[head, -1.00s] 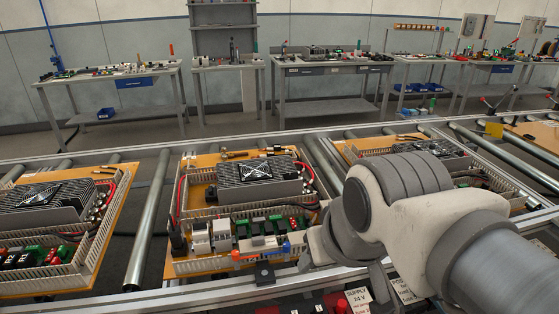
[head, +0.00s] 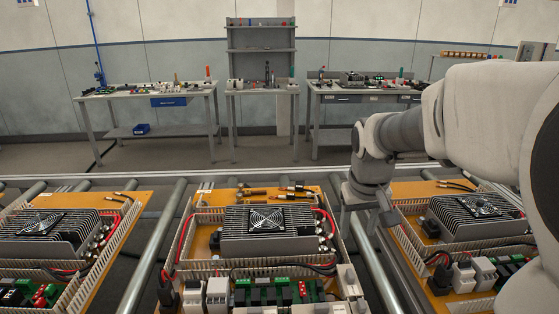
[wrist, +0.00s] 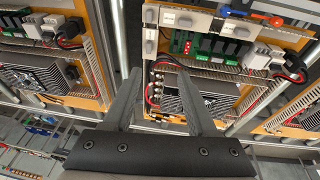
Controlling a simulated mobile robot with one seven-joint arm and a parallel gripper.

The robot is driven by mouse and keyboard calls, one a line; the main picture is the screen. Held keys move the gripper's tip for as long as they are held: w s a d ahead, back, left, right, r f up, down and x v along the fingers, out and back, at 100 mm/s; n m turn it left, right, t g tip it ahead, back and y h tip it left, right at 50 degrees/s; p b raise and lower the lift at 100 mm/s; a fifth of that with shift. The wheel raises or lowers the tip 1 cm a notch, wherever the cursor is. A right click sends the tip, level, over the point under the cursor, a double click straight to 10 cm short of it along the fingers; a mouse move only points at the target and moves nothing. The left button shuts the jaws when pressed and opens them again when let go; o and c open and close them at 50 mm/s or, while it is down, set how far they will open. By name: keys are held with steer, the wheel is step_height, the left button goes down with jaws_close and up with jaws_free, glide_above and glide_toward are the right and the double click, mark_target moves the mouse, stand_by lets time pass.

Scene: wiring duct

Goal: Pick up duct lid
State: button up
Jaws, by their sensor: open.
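I cannot single out a separate duct lid with certainty. Slotted pale wiring duct (head: 262,272) runs around the grey finned unit (head: 266,232) on the middle orange panel (head: 190,272). The wrist view shows the duct as a slotted strip (wrist: 210,70) and, above it, a pale flat strip (wrist: 178,17) that could be a lid or part of the devices. My gripper (head: 367,216) hangs beyond the right edge of the middle panel in the head view. In the wrist view my gripper (wrist: 160,73) has its fingers spread, with nothing between them.
Similar panels stand on the left (head: 118,248) and right (head: 412,192) of the roller conveyor. Bare rollers (head: 155,250) lie between the panels. Workbenches (head: 150,90) with tools stand behind. An orange-and-blue tool (wrist: 250,15) shows near the wrist view's top edge.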

steer(key=g+y, duration=0.1)
glide_above(351, 273)
steer(key=s, duration=0.3)
step_height(351, 273, down, 10)
steer(key=w+f, duration=0.1)
steer(key=f, duration=0.5)
steer(key=w+f, duration=0.1)
steer(key=f, duration=0.5)
steer(key=f+p, duration=0.1)
steer(key=f, duration=0.5)
steer(key=shift+w, duration=0.4)
steer(key=shift+r, duration=0.1)
jaws_close()
